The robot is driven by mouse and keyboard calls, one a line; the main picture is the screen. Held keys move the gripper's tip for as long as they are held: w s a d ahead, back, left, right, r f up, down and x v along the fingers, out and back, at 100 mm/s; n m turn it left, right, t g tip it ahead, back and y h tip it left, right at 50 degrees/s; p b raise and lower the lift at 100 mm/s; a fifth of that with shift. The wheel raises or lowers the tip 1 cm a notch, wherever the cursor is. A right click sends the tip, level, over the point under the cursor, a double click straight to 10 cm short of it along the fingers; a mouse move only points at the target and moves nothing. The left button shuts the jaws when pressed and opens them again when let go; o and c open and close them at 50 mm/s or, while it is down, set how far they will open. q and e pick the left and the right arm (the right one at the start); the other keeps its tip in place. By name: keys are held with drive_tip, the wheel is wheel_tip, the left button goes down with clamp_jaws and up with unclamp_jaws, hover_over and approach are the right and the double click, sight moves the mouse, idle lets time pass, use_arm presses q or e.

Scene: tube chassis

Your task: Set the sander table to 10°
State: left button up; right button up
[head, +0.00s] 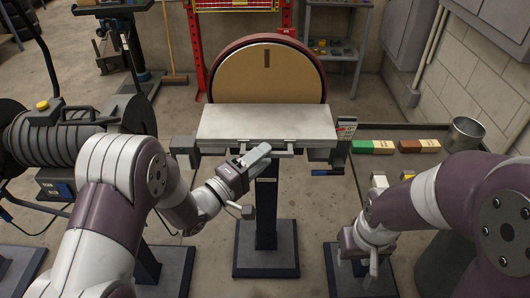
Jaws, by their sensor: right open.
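The disc sander has a large tan disc (275,78) in a dark red guard. Its flat grey sander table (265,122) sits in front of the disc; I cannot read its angle. A small marked plate (346,128) is at the table's right end, with a blue-handled part (326,172) below it. My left gripper (262,154) is at the middle of the table's front edge, by a short bar (290,152); contact and its jaw opening are unclear. My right gripper (372,262) is open, low at the right, away from the sander.
A hose reel (60,140) stands at the left. The sander stands on a dark pedestal (266,225).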

use_arm(q)
drive_tip(key=shift+x, duration=0.85)
clamp_jaws()
drive_tip(key=f+m+b, duration=0.1)
drive_tip(key=b, duration=0.1)
drive_tip(key=f+h+b, duration=0.1)
drive_tip(key=f+b, duration=0.1)
drive_tip(key=b, duration=0.1)
drive_tip(key=shift+w+m, duration=0.2)
drive_tip(key=shift+m, duration=0.2)
unclamp_jaws()
